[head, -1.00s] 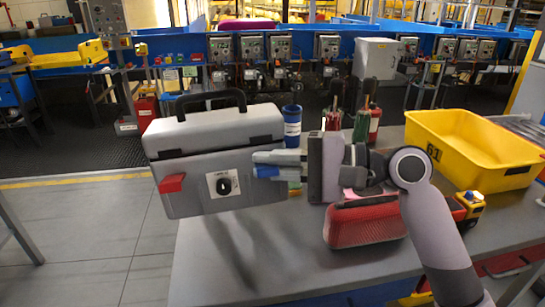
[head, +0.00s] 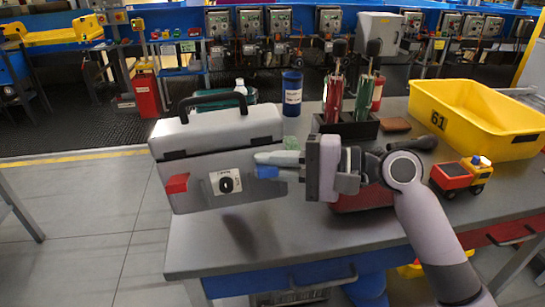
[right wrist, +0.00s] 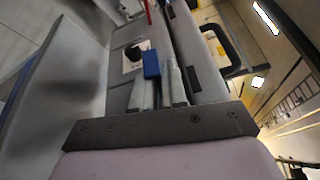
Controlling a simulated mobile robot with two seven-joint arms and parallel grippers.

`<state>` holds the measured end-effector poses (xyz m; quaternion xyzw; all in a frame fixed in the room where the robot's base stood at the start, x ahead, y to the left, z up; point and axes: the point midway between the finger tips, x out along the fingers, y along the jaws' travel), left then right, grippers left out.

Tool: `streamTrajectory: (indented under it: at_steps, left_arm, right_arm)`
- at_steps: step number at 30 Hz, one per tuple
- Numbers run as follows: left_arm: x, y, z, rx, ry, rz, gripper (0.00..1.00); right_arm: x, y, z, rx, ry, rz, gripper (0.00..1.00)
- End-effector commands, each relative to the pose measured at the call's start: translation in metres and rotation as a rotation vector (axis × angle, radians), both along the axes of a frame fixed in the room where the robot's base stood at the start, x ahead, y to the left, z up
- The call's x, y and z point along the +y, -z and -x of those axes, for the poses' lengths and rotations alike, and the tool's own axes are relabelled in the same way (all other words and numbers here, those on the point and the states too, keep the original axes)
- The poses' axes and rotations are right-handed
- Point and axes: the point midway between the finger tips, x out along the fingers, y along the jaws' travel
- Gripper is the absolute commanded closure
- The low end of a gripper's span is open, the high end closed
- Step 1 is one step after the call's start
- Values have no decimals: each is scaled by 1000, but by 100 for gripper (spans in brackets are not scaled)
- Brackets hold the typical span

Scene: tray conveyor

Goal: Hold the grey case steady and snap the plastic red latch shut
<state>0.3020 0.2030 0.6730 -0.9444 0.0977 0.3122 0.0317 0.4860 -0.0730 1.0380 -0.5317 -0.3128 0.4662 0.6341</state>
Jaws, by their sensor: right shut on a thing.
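The red latch (head: 177,183) sticks out from the front at the left, below the lid seam. My left gripper is not in view.
On the grey table (head: 205,257), a yellow bin (head: 470,113) stands at the right with a toy truck (head: 460,174) in front. A tool holder (head: 347,125), a blue cup (head: 292,93) and a teal container stand behind. A red pouch (head: 365,198) lies beyond my gripper.

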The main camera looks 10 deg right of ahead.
Motion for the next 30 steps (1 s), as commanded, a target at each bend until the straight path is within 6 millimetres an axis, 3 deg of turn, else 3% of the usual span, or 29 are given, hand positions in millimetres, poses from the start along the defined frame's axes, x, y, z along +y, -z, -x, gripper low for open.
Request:
streamTrajectory:
  at_steps: [19,30]
  left_arm:
    - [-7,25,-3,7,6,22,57]
    - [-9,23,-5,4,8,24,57]
  right_arm:
    - [0,58,0,-6,2,-6,100]
    - [0,65,0,-7,2,-7,100]
